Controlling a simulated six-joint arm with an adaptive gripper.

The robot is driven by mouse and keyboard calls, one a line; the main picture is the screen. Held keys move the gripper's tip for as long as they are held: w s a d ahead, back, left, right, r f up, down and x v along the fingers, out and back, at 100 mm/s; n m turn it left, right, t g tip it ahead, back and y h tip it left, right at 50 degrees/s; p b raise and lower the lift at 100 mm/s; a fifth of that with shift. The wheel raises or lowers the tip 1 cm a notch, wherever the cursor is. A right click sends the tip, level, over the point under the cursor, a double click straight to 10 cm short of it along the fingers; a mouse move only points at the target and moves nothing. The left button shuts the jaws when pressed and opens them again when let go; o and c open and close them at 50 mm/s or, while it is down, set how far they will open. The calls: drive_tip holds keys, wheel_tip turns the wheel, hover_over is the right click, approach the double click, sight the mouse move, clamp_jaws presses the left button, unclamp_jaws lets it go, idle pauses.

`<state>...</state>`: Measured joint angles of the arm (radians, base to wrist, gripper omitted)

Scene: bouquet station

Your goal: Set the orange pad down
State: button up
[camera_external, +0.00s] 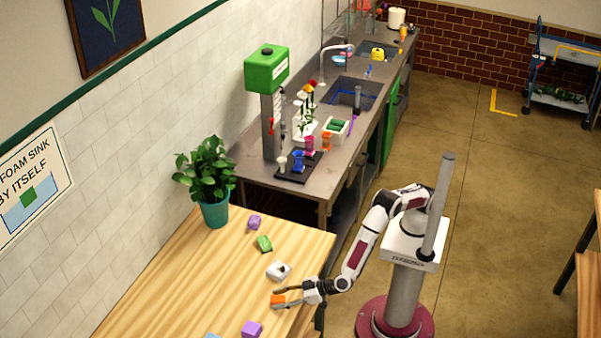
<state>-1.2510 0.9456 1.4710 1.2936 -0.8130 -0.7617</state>
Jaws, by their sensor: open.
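The orange pad (278,300) is a small orange block over the wooden table (190,290), near its right edge. My gripper (281,297) is open, low over the table, with its fingers pointing left. The pad is at the fingertips, in or beside the gap between them. I cannot tell whether the fingers touch it. The pad seems to rest on the table, but its underside is hidden at this angle.
A white block (278,271) lies just behind the gripper. A green block (264,244) and a purple block (254,222) lie farther back, another purple block (252,329) in front. A potted plant (214,210) stands at the back. The table's left part is clear.

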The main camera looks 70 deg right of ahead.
drive_tip(key=shift+r, duration=0.15)
drive_tip(key=v, duration=1.2)
drive_tip(key=shift+w+a+r, duration=0.1)
drive_tip(key=shift+w+r, duration=0.05)
idle(0.6)
